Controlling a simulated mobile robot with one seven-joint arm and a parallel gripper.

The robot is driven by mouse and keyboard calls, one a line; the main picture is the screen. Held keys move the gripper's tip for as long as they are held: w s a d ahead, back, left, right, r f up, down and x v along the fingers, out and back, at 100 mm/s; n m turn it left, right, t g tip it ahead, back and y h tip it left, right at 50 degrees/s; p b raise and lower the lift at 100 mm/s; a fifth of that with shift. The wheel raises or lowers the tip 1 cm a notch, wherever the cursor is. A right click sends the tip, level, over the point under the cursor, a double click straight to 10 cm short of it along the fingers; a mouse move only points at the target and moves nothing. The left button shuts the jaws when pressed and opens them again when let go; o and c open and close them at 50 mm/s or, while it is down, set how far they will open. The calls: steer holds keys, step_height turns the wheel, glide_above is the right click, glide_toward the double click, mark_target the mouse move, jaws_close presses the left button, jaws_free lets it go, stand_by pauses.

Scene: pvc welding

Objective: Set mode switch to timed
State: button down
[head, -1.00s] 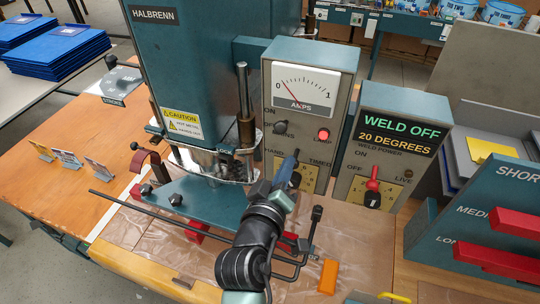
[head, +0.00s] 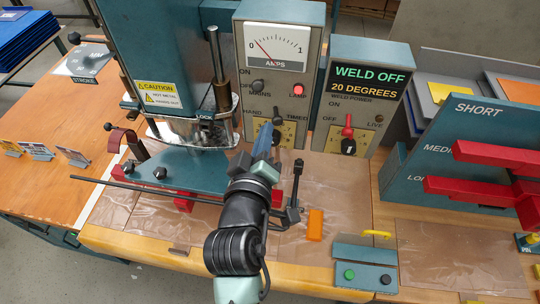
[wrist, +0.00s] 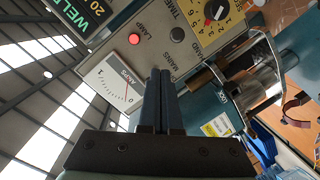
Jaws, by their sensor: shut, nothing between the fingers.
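The mode switch (head: 277,119) is a small dark knob between the HAND and TIMED labels on the grey control panel (head: 240,60). In the wrist view a dark round knob (wrist: 177,34) beside the word TIMED appears to be the same switch. I cannot make out its setting. My gripper (head: 266,135) is in front of the panel's lower part, its blue fingers pointing up at it, just below and left of the switch. In the wrist view the fingers (wrist: 158,72) are together and empty, apart from the knob in the picture. Contact cannot be told.
A yellow numbered dial (head: 288,133) lies just below the switch. The mains knob (head: 258,87) and lit red lamp (head: 298,90) are above. The welder's metal head (head: 195,132) stands close on the left; the weld power box (head: 366,65) is on the right. A black upright lever (head: 297,180) stands right of my arm.

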steer(key=s+d, duration=0.2)
steer(key=s, duration=0.1)
steer(key=s+b, duration=0.1)
steer(key=shift+s+d+r, duration=0.25)
steer(key=shift+d+r, duration=0.05)
steer(key=shift+d, duration=0.1)
steer(key=shift+s, duration=0.1)
